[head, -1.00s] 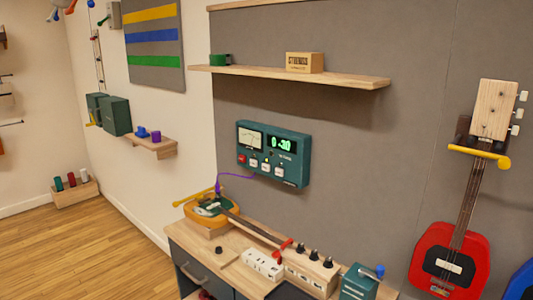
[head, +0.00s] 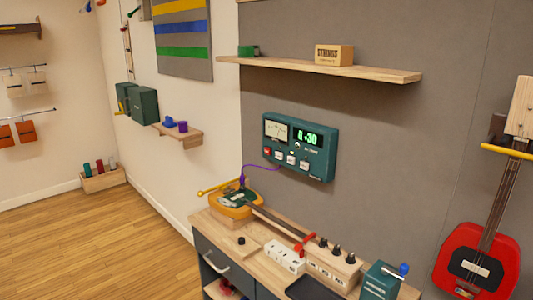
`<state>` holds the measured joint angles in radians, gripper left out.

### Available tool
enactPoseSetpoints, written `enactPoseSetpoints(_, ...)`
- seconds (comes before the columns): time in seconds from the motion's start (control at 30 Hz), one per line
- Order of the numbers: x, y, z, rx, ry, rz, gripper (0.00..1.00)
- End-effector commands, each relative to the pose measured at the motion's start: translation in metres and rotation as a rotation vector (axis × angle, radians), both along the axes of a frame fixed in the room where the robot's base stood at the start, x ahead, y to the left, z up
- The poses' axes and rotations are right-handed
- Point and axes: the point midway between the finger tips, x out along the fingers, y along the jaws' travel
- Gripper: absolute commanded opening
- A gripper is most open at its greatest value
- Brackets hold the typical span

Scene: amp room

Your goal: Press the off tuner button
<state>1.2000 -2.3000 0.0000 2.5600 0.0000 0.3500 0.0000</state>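The tuner (head: 299,145) is a teal box on the grey wall panel, above the workbench. It has a white needle meter (head: 276,130) at the upper left and a lit green display (head: 307,137) that seems to read 4 and 30. Below them is a row with a red button (head: 267,151) at the left and several white buttons (head: 291,160) to its right. The button labels are too small to read. A purple cable runs from the tuner to the instrument on the bench. My gripper is not in view.
The workbench (head: 222,234) below holds a yellow and green instrument (head: 236,203), a white block, a wooden block with black knobs and a teal box with a blue knob. A wooden shelf (head: 380,73) juts out above the tuner. A red guitar (head: 477,262) hangs at the right.

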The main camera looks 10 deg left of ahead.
Motion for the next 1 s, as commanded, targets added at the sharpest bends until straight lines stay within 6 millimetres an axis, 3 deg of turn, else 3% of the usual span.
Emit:
enactPoseSetpoints(0.53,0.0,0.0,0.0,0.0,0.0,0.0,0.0)
enactPoseSetpoints(1.0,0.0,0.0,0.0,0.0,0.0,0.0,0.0)
